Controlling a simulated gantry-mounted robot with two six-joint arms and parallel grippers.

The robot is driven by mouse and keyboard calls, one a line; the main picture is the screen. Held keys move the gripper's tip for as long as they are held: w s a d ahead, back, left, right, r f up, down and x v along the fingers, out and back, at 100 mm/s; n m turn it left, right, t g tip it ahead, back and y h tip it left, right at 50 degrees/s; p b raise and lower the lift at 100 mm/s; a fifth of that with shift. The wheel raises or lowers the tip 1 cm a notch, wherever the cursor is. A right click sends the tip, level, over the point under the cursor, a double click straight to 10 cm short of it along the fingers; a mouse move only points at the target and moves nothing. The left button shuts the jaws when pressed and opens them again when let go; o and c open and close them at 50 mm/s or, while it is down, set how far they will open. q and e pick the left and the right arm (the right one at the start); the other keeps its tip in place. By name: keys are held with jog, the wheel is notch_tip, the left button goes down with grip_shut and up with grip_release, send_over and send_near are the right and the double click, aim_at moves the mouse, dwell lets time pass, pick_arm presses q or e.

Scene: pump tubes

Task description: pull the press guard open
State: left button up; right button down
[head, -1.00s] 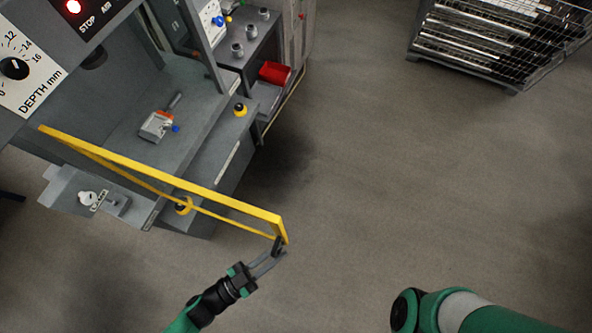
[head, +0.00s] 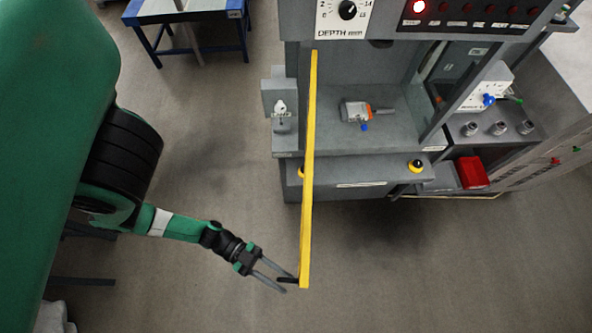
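The press guard is a yellow frame (head: 308,170) at the middle of the head view. It is seen nearly edge-on and swung out from the press front, roughly square to it. Its dark handle (head: 288,280) is at the near free end. My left gripper (head: 290,285) is at that end, its two fingers apart with the handle between them. Whether the fingers press on the handle is not clear. My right gripper is out of the picture.
The grey press (head: 375,180) stands behind the guard, with an orange and grey part (head: 356,111) on its table. A shelf unit with a red bin (head: 472,172) is at right. A blue-legged table (head: 188,12) is at back left. The floor right of the guard is clear.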

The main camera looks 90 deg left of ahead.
pick_arm(q)
jog(key=shift+o, duration=0.7)
jog(key=shift+s, duration=0.1)
jog(key=b+v, duration=0.4)
jog(key=v, duration=0.7)
jog(key=shift+a+b, duration=0.25)
jog(key=shift+b, duration=0.1)
